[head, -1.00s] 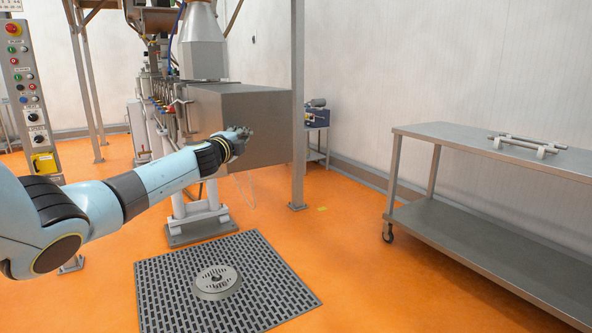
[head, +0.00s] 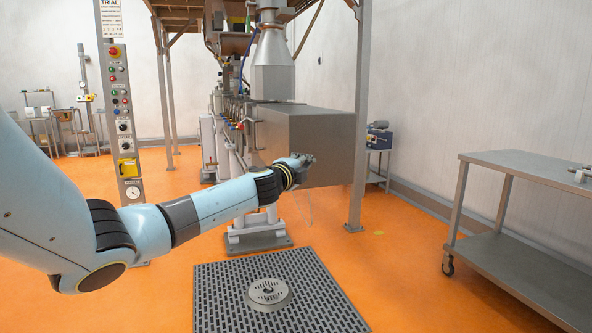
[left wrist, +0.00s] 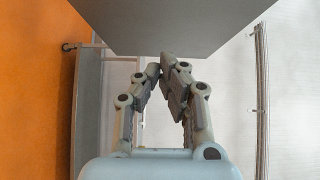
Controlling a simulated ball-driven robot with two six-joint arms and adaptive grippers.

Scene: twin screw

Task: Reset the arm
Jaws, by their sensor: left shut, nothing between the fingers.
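My left arm (head: 180,215) reaches in from the left in the head view. Its gripper (head: 308,160) is in front of the grey box-shaped housing (head: 315,135) of the machine. In the left wrist view the gripper (left wrist: 167,62) has its fingertips together, shut and empty. The housing's grey face (left wrist: 180,22) fills the top of that view, close beyond the fingertips. I cannot tell whether they touch it. My right gripper is not in view.
A control post (head: 121,110) with buttons stands at the left. A floor grate (head: 215,290) with a round drain cover (head: 268,293) lies in front. A wheeled steel table (head: 535,168) stands at the right. Orange floor (head: 400,265) between grate and table is clear.

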